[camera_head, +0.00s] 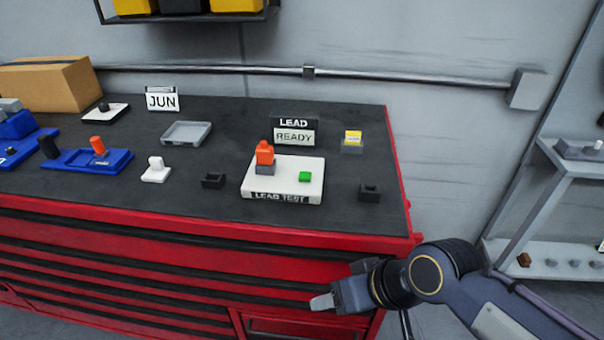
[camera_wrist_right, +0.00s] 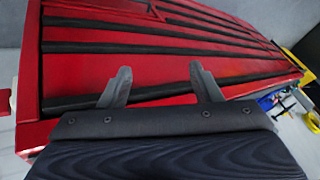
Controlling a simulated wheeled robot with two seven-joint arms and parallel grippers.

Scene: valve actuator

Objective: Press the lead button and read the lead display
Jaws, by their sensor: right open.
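The white lead test box (camera_head: 283,181) sits on the dark bench top and is labelled "LEAD TEST". A green button (camera_head: 305,177) is on its right part. An orange piece (camera_head: 265,153) stands in a grey holder on its left part. The lead display (camera_head: 294,131) stands behind the box and reads "LEAD" over "READY". My right gripper (camera_head: 326,298) is in front of the red drawers, below the bench edge and apart from the box. In the right wrist view its two fingers (camera_wrist_right: 158,84) are spread with nothing between them. My left gripper is not in view.
Small black holders (camera_head: 213,181) flank the box. A yellow piece (camera_head: 352,139) sits behind it at right. A grey tray (camera_head: 187,133), a "JUN" sign (camera_head: 162,99), blue fixtures (camera_head: 90,158) and a cardboard box (camera_head: 50,82) are left. The red cabinet's edge (camera_head: 400,190) is right.

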